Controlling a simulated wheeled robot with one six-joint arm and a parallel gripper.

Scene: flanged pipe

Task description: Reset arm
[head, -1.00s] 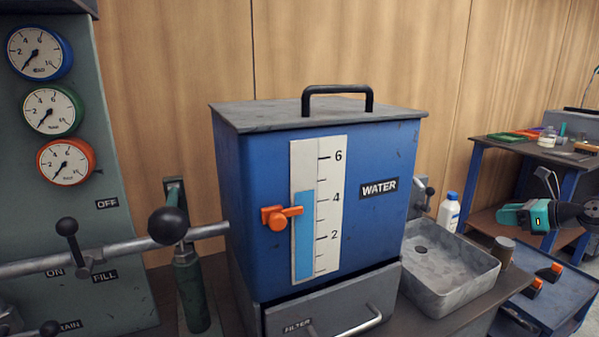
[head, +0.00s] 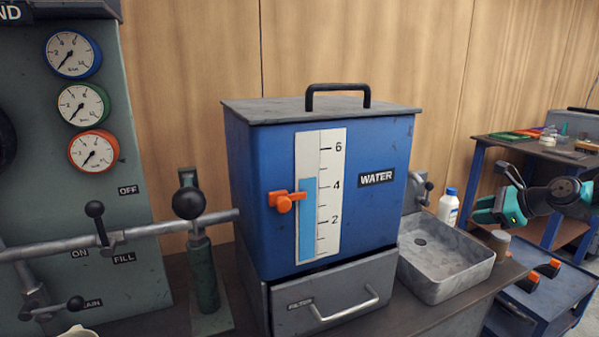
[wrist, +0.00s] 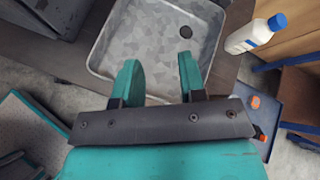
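My gripper (head: 482,210) is teal and shows at the right of the head view, in front of the bench and to the right of the sink. In the wrist view my gripper (wrist: 158,78) has its two fingers apart with nothing between them. The grey sink basin (wrist: 150,35) lies beyond and below the fingertips in that view. My gripper touches nothing that I can see.
A blue water tank (head: 352,240) with a gauge and orange pointer stands mid-view above a grey filter drawer (head: 340,305). A sink (head: 445,262) and a white bottle (head: 448,207) are right of it. A pipe (head: 150,231) with valves crosses left. A blue cart (head: 545,295) stands right.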

